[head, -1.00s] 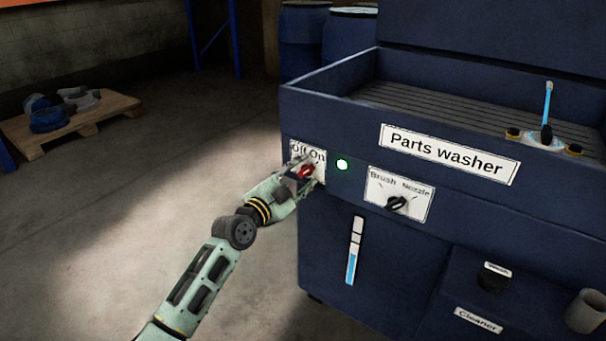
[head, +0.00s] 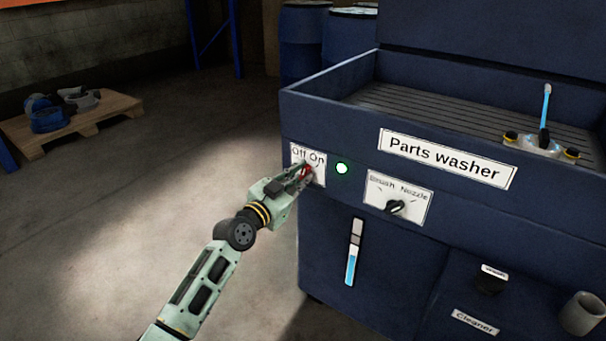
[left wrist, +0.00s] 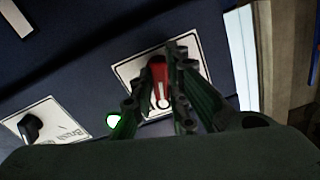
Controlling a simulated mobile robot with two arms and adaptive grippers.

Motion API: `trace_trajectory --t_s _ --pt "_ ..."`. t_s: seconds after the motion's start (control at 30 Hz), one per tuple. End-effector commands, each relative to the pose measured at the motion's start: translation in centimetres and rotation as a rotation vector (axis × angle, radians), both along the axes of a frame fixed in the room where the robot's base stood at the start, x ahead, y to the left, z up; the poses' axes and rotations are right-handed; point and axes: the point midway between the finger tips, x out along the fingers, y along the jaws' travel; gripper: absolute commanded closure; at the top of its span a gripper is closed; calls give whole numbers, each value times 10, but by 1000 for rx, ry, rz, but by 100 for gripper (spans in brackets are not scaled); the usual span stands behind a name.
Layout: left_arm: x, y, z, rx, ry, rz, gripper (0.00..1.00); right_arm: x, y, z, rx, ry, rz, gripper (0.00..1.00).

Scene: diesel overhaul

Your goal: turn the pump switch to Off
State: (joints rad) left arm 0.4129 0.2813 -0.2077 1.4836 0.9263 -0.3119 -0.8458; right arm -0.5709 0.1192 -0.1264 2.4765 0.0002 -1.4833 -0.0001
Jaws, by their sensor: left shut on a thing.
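The pump switch (head: 306,171) is a red knob on a white "Off On" plate (head: 319,178) at the left end of the parts washer's front. In the left wrist view the red knob (left wrist: 159,83) has a white mark and sits between my finger pads. My left gripper (head: 303,173) is shut on this knob, and its fingers hide part of it in the head view. The green lamp (head: 342,168) beside the plate is lit. My right gripper is not in view.
The brush/nozzle selector (head: 396,207) is on the panel to the right, and also shows in the left wrist view (left wrist: 30,127). The washer basin (head: 430,108) is above. A pallet with parts (head: 95,128) lies on the floor at the far left. The floor between is clear.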

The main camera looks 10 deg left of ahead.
Motion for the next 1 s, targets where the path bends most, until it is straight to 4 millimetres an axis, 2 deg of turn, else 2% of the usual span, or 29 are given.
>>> trace_trajectory --t_s 0.13,0.47,0.53,0.63,0.87,0.9,1.0 --pt "0 0 0 -195 74 0 95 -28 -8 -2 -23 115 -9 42" --pt "1 2 0 -826 305 0 95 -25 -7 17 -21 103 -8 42" --pt "1 2 -1 -934 344 0 95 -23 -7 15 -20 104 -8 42" --pt "1 3 -2 -1001 369 0 95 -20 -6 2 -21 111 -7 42" --pt "1 3 -3 -1017 373 0 95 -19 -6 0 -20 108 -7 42" --pt "1 3 -3 -1017 373 0 83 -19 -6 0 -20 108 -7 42" --pt "1 3 -2 -1015 373 0 75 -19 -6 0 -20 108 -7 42"
